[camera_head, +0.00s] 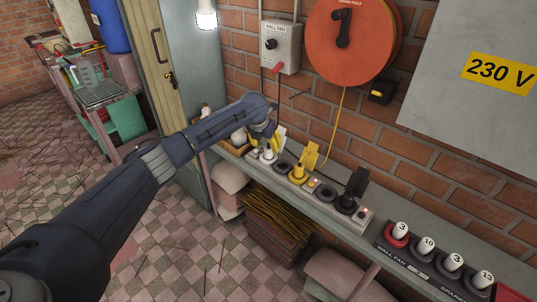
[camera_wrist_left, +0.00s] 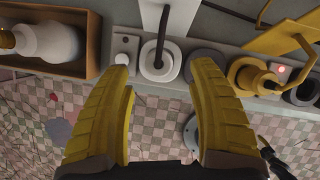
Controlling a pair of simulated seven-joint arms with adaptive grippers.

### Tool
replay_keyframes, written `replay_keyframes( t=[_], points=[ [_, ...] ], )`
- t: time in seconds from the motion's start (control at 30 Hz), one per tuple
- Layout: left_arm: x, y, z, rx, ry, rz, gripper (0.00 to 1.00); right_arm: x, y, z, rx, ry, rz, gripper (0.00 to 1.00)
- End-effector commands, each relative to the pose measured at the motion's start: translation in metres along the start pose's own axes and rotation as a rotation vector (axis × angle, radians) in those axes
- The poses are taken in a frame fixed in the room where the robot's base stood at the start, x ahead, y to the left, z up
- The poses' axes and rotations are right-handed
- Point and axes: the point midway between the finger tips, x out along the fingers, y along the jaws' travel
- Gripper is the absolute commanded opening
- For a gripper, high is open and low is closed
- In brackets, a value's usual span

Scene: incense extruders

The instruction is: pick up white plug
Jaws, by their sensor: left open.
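The white plug (camera_head: 268,156) sits upright in the left part of a power strip (camera_head: 313,184) on the narrow shelf, partly beside my left gripper in the head view. In the left wrist view the white plug (camera_wrist_left: 160,62) has a dark cord and a pale tag above it. My left gripper (camera_head: 272,143) has yellow fingers. They are spread and empty, and the plug shows just beyond and between the fingertips (camera_wrist_left: 162,70). I cannot tell whether they touch it. My right gripper is not in view.
A yellow plug (camera_head: 298,173) with a yellow tag and a black plug (camera_head: 347,202) stand farther right in the strip. A wooden box (camera_wrist_left: 85,68) holding a white bulb-shaped thing lies to the left. A numbered fuse panel (camera_head: 440,264) is at right. The brick wall rises behind.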

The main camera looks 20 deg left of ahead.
Motion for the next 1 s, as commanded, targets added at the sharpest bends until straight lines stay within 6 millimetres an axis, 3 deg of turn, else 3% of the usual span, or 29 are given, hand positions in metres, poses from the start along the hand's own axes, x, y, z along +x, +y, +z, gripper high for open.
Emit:
replay_keyframes(
  t=[0.4,0.8,1.0],
  points=[
    [0.045,0.001,-0.002,-0.003,0.002,-0.001,0.59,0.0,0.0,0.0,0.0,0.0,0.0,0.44],
    [0.051,0.002,-0.002,-0.001,0.001,0.0,0.61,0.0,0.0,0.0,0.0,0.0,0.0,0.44],
    [0.051,0.002,-0.002,-0.001,0.001,0.0,0.37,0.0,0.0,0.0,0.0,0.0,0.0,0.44]
  ],
)
